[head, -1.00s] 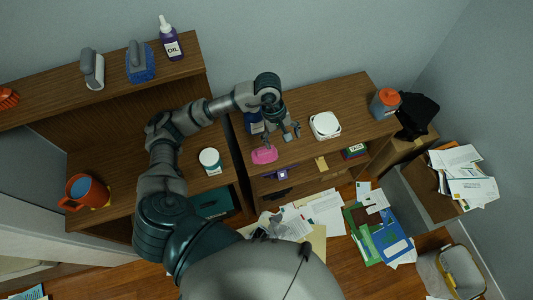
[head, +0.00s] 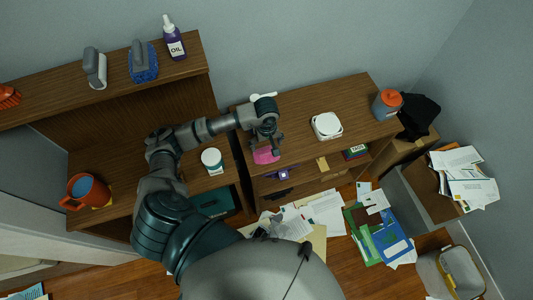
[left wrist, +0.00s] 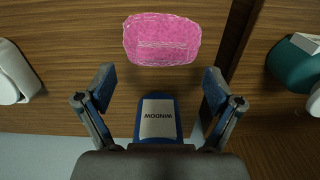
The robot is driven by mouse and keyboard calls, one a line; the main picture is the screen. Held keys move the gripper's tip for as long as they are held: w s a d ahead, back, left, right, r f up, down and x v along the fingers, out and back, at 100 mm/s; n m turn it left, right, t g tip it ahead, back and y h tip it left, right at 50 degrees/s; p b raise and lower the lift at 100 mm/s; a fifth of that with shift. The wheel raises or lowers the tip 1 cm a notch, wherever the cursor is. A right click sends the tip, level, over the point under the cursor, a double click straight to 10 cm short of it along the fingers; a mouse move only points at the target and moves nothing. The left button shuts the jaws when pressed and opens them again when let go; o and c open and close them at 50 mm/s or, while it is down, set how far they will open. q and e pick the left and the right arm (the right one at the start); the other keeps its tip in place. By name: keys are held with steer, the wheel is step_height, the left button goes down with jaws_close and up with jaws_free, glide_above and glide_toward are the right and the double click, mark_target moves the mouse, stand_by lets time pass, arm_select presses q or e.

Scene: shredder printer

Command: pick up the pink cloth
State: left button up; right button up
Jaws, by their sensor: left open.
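The pink cloth (head: 266,155) lies folded on the wooden cabinet top near its front edge, and it shows whole in the left wrist view (left wrist: 162,39). My left gripper (head: 266,150) is above the cabinet at the cloth, covering part of it in the head view. In the left wrist view its two fingers (left wrist: 158,82) are spread wide and empty, with the cloth beyond the fingertips.
A white round-cornered device (head: 326,126) is right of the cloth. Papers (head: 320,210) litter the floor.

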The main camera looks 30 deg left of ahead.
mark_target(266, 150)
arm_select(q)
steer(key=f, duration=0.4)
steer(key=shift+s, duration=0.2)
steer(key=shift+f, duration=0.2)
steer(key=shift+d, duration=0.1)
steer(key=shift+c, duration=0.9)
steer(key=c, duration=0.8)
steer(key=shift+c, duration=1.2)
arm_select(e)
steer(key=shift+s+f, duration=0.2)
arm_select(q)
steer(key=shift+r, duration=0.1)
arm_select(e)
steer(key=shift+a, duration=0.15)
